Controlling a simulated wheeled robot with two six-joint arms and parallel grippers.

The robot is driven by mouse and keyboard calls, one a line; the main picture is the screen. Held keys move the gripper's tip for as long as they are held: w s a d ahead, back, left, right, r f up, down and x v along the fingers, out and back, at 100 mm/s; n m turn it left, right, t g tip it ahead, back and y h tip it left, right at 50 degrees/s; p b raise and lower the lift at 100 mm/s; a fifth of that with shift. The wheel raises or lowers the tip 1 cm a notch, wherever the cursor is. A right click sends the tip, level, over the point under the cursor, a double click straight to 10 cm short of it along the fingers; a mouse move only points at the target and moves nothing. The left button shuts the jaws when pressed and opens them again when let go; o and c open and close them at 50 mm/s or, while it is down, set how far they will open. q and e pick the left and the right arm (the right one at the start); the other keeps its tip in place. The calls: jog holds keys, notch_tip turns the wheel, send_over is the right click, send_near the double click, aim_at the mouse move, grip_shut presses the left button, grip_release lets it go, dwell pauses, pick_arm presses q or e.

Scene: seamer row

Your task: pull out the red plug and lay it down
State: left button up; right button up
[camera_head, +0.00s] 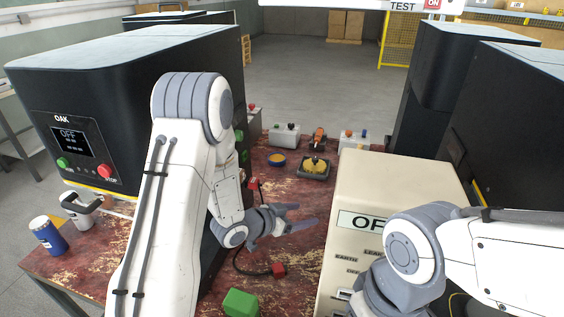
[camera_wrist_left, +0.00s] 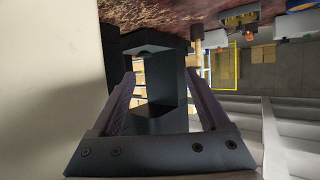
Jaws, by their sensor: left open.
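A small red block (camera_head: 278,270), which looks like the red plug, is at the end of a black cable low in the middle of the head view. A second red piece (camera_head: 253,183) shows higher up beside my left arm; I cannot tell whether it belongs to the same cable. My left gripper (camera_head: 305,216) is open and empty above the table, up and to the right of the red block and apart from it. In the left wrist view its fingers (camera_wrist_left: 160,78) are spread, with a dark frame-like shape beyond them. No red plug shows there. My right gripper is out of sight.
A cream machine (camera_head: 391,181) stands close right of my left gripper. A dark machine (camera_head: 120,75) fills the left. The worn red table (camera_head: 300,258) also holds a green block (camera_head: 240,303), a blue can (camera_head: 48,236), and a black tray (camera_head: 314,174) further back.

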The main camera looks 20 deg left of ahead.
pick_arm(q)
jog(key=w+a+r+n+t+y+p, duration=0.1)
jog(key=a+r+n+t+y+p, duration=0.2)
jog(key=r, duration=0.2)
jog(key=w+a+r+n+t+y+p, duration=0.1)
jog(key=a+r+n+t+y+p, duration=0.1)
jog(key=r, duration=0.4)
jog(key=shift+a+r+n+t+y+p, duration=0.25)
jog(key=shift+a+n+t+y+p, duration=0.35)
jog(key=shift+p, duration=0.5)
jog(key=shift+w+d, duration=0.1)
jog(key=shift+d, duration=0.05)
